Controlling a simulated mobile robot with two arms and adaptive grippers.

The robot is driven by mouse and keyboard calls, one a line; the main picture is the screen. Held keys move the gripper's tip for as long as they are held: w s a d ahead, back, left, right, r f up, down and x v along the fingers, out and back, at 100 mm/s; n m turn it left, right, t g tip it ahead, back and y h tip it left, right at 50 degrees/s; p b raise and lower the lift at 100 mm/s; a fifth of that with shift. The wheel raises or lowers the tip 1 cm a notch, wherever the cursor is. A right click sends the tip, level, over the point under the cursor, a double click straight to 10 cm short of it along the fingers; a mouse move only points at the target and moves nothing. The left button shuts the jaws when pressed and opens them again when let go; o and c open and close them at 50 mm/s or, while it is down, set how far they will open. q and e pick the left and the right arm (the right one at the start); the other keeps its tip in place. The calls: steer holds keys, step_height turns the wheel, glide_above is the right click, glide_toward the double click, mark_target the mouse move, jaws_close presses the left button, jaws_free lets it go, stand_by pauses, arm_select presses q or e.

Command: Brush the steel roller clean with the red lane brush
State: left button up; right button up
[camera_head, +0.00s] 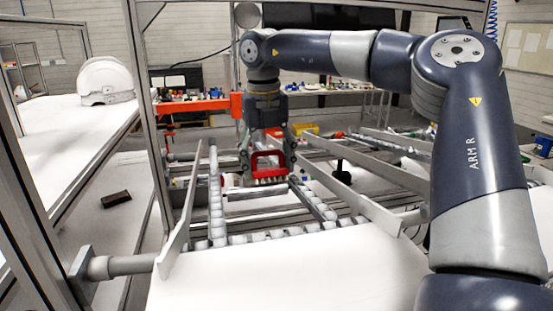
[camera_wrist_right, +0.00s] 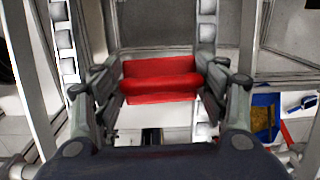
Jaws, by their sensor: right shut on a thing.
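The red lane brush (camera_head: 267,164) has a red handle frame and pale bristles that point down. My right gripper (camera_head: 267,152) is shut on its handle and holds it upright over the conveyor lane. In the right wrist view, the red brush (camera_wrist_right: 160,82) sits between the two fingers of my right gripper (camera_wrist_right: 160,85). A grey bar that may be the steel roller (camera_head: 255,193) lies across the lane just below the bristles. I cannot tell whether the bristles touch it. My left gripper is not in view.
Rows of small white rollers (camera_head: 216,195) flank the lane, with slanted metal guide rails (camera_head: 180,222) outside them. A white table (camera_head: 270,275) is in front. A dark block (camera_head: 115,199) lies at left. A blue bin (camera_wrist_right: 264,115) shows at right in the wrist view.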

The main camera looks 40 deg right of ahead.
steer(key=w+a, duration=0.2)
steer(key=a, duration=0.3)
steer(key=shift+s+d+f, duration=0.1)
steer(key=shift+s+d, duration=0.2)
steer(key=shift+d, duration=0.4)
steer(key=shift+s+d+f, duration=0.1)
steer(key=shift+s+d, duration=0.25)
steer(key=shift+d, duration=0.35)
steer(key=shift+s+d+f, duration=0.1)
steer(key=shift+s+d, duration=0.2)
steer(key=shift+d, duration=0.4)
steer(key=shift+s+d+r, duration=0.1)
steer(key=shift+s+d, duration=0.2)
steer(key=shift+d, duration=0.3)
steer(key=shift+s+d+r, duration=0.1)
steer(key=shift+s+d, duration=0.15)
steer(key=shift+d, duration=0.35)
steer(key=shift+w+a, duration=0.1)
steer(key=shift+a, duration=0.05)
